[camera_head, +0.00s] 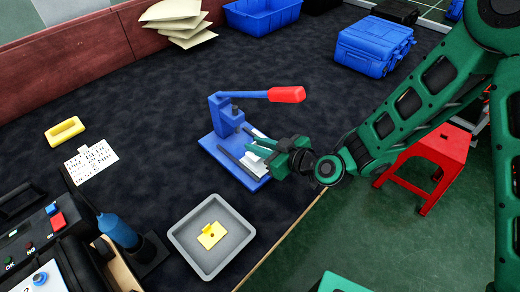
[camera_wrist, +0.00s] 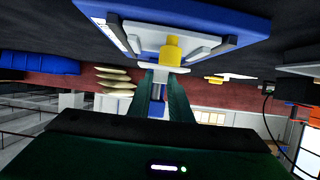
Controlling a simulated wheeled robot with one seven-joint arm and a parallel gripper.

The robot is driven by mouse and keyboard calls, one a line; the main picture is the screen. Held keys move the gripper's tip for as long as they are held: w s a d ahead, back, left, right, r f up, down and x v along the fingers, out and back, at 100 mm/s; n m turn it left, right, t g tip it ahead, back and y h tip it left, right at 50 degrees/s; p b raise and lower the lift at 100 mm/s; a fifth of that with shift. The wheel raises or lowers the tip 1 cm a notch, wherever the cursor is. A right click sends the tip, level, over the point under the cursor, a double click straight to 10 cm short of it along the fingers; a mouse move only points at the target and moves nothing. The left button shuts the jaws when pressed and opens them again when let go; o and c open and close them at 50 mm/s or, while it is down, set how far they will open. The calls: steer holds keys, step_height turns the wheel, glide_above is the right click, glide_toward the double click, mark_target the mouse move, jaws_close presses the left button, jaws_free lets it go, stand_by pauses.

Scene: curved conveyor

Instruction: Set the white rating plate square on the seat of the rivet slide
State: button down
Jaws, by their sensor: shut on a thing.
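My gripper (camera_head: 264,154) is over the front right part of the blue rivet press base (camera_head: 222,160). In the wrist view its two green fingers (camera_wrist: 166,90) are shut on the white rating plate (camera_wrist: 150,66), which sits at their tips. The plate is close to the rails of the rivet slide (camera_wrist: 205,47) on the blue base, with a yellow block (camera_wrist: 171,50) just beyond it. The fingers partly hide the plate in the head view. I cannot tell whether the plate touches the seat or is square to it.
A grey tray (camera_head: 180,238) holding a yellow part (camera_head: 212,235) stands in front. Dark mat is clear between.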

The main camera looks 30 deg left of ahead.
steer(key=shift+f, duration=1.15)
steer(key=c, duration=1.6)
jaws_free()
steer(key=shift+f, duration=0.1)
